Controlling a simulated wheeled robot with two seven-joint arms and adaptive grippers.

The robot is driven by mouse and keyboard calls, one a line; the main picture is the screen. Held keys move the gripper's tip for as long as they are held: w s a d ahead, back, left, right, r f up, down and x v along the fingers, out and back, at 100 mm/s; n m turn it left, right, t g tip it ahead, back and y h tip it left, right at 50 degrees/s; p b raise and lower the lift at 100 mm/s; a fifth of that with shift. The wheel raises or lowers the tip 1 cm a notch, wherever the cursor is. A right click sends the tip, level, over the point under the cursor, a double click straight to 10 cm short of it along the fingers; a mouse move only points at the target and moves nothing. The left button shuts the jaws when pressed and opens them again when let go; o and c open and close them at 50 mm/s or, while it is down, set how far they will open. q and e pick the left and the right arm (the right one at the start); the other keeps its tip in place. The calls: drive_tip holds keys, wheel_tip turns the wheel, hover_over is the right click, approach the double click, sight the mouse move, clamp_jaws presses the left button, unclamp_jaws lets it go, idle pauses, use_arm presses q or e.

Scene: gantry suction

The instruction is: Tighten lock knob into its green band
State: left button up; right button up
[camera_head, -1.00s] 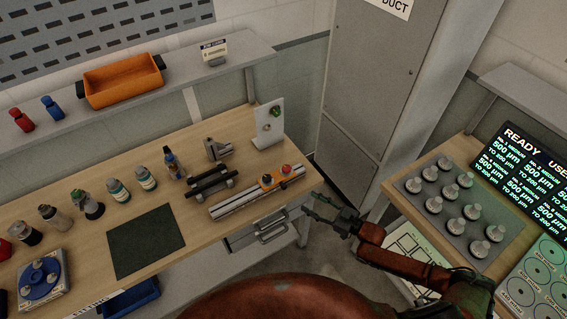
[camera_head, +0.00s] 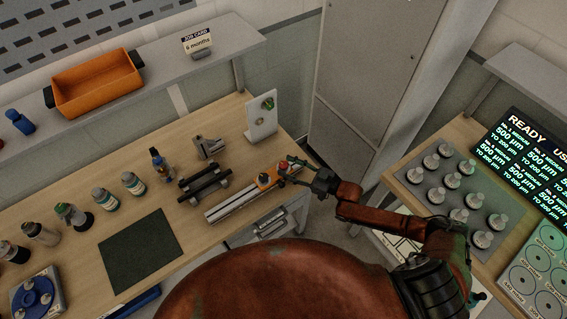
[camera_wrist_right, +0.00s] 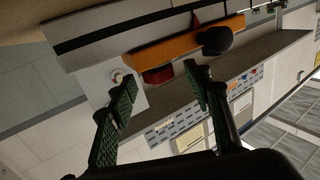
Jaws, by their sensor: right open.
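An orange carriage (camera_head: 264,181) sits on a silver rail (camera_head: 231,203) at the bench's right end. A red knob (camera_head: 283,168) is at the carriage's right end. The wrist view shows the orange carriage (camera_wrist_right: 182,46), the red knob (camera_wrist_right: 158,74) and a dark round knob (camera_wrist_right: 217,40). I cannot tell for sure which is the lock knob. A white upright plate (camera_head: 261,128) carries a small green mark; no green band is clear on the knobs. My right gripper (camera_head: 291,172) is open at the red knob, its fingers (camera_wrist_right: 161,82) either side of it in the wrist view; contact is unclear.
A black-barred stand (camera_head: 203,184) and a grey bracket (camera_head: 209,147) stand left of the rail. The right table holds a tray of weights (camera_head: 450,190). A grey cabinet (camera_head: 360,90) stands behind.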

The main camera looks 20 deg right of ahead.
drive_tip(key=shift+w+a, duration=0.5)
drive_tip(key=shift+w, duration=0.05)
drive_tip(key=shift+w+a, duration=0.2)
drive_tip(key=shift+a, duration=0.05)
drive_tip(key=shift+w+a, duration=0.1)
drive_tip(key=shift+a, duration=0.05)
drive_tip(key=c, duration=0.7)
use_arm(q)
drive_tip(key=shift+w+a+r, duration=0.1)
drive_tip(key=shift+w+r, duration=0.2)
drive_tip(key=shift+w, duration=0.4)
use_arm(e)
drive_tip(key=c, duration=0.5)
